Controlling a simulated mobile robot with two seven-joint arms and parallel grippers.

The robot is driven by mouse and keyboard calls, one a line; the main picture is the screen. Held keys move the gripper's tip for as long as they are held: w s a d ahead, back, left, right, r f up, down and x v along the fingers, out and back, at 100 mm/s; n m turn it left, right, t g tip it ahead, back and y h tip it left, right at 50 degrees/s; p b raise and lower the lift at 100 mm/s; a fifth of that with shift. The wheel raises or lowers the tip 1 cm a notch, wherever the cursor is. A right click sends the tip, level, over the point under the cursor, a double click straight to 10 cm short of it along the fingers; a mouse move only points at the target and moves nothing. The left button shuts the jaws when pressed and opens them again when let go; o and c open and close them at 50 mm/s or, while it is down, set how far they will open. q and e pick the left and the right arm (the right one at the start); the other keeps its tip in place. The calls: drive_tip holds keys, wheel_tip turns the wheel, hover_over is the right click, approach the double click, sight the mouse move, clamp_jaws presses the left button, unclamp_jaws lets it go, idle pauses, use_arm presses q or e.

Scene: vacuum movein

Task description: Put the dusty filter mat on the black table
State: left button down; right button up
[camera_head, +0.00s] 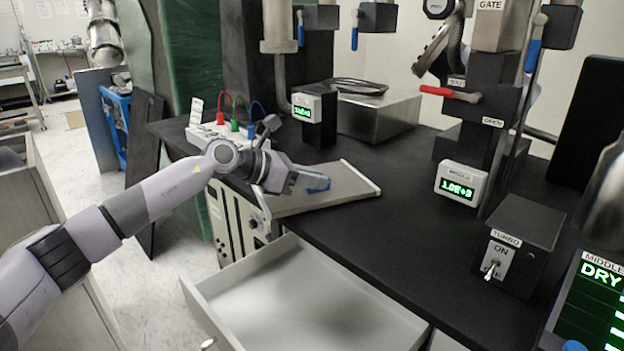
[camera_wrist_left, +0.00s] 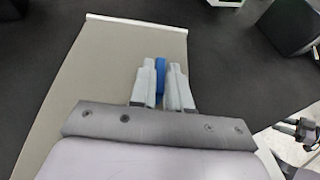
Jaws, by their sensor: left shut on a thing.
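The dusty filter mat (camera_head: 345,187) is a flat grey-beige panel with pale end strips and a blue tab (camera_head: 320,184). It lies roughly level at the front left edge of the black table (camera_head: 400,225), partly over the edge. I cannot tell whether its whole underside touches the tabletop. My left gripper (camera_head: 306,182) is above the mat and shut on its blue tab. In the left wrist view the mat (camera_wrist_left: 105,65) spreads under and left of the fingers (camera_wrist_left: 161,82), with the blue tab between them. My right gripper is not in view.
An open white drawer (camera_head: 310,295) juts out below the table. A white box with coloured cables (camera_head: 225,132) and a metal box (camera_head: 375,112) stand behind. A gauge (camera_head: 460,185) and the black TURBO switch box (camera_head: 518,245) are at right. The middle tabletop is clear.

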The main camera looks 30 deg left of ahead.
use_arm(q)
drive_tip(key=c, duration=1.1)
unclamp_jaws()
drive_tip(key=v, duration=1.1)
drive_tip(key=shift+s+a+r+b, duration=0.15)
drive_tip(key=shift+a+b, duration=0.05)
drive_tip(key=shift+b, duration=0.15)
drive_tip(key=shift+s+a+r, duration=0.1)
drive_tip(key=shift+s+r, duration=0.05)
drive_tip(key=shift+r, duration=0.05)
